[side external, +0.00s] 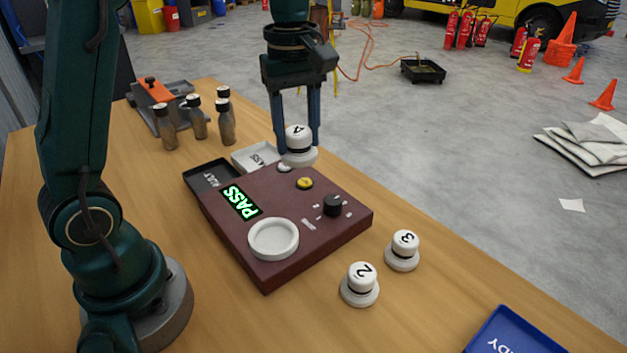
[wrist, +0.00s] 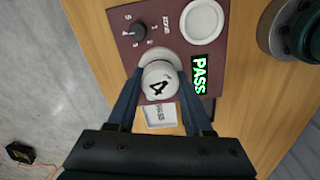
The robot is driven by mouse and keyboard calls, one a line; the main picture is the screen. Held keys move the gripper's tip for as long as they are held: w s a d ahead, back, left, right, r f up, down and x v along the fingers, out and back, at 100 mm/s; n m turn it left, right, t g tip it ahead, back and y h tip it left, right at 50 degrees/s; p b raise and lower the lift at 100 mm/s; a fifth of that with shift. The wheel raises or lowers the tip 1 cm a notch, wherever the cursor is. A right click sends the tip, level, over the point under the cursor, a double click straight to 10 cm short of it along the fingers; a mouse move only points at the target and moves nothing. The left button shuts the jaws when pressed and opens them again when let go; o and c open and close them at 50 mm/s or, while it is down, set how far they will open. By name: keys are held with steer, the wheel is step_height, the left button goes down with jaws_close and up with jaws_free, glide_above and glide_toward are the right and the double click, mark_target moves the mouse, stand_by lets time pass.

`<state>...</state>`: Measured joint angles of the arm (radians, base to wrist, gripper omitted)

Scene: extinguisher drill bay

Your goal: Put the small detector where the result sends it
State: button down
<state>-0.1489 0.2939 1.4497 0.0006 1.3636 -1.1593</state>
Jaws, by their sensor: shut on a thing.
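My gripper (side external: 297,135) is shut on a white detector marked 4 (side external: 299,158), held upright above the back edge of the dark red test box; the wrist view shows this detector (wrist: 158,84) between the fingers. The box (side external: 290,205) has a lit display reading PASS (side external: 241,201), a round white socket (side external: 273,238) that is empty, a yellow button (side external: 305,183) and a black knob (side external: 333,204). Behind the box are a white tray (side external: 243,162) marked PASS, empty in the visible part, and a black tray (side external: 199,182) whose label reads like FAULT.
Detectors 2 (side external: 360,285) and 3 (side external: 402,251) stand on the table right of the box. A blue tray (side external: 512,335) is at the front right. Several dark-capped bottles (side external: 197,118) and a grey fixture with an orange part (side external: 158,90) stand at the back left.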

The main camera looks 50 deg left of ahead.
steer(key=s+a+f+n, duration=0.25)
steer(key=a+n, duration=0.45)
steer(key=a, duration=0.6)
steer(key=s+a+f+n, duration=0.1)
steer(key=s+a+n, duration=0.45)
steer(key=a, duration=0.85)
steer(key=shift+n, duration=0.85)
steer(key=w+d+f, duration=0.1)
steer(key=w+f, duration=0.1)
steer(key=w, duration=0.2)
steer(key=w+d+f, duration=0.2)
steer(key=w, duration=0.2)
steer(key=w+d+f, duration=0.2)
steer(key=w, duration=0.2)
steer(key=shift+f, duration=2.2)
steer(key=shift+f, duration=0.1)
steer(key=shift+c, duration=1.5)
jaws_free()
steer(key=shift+d, duration=0.1)
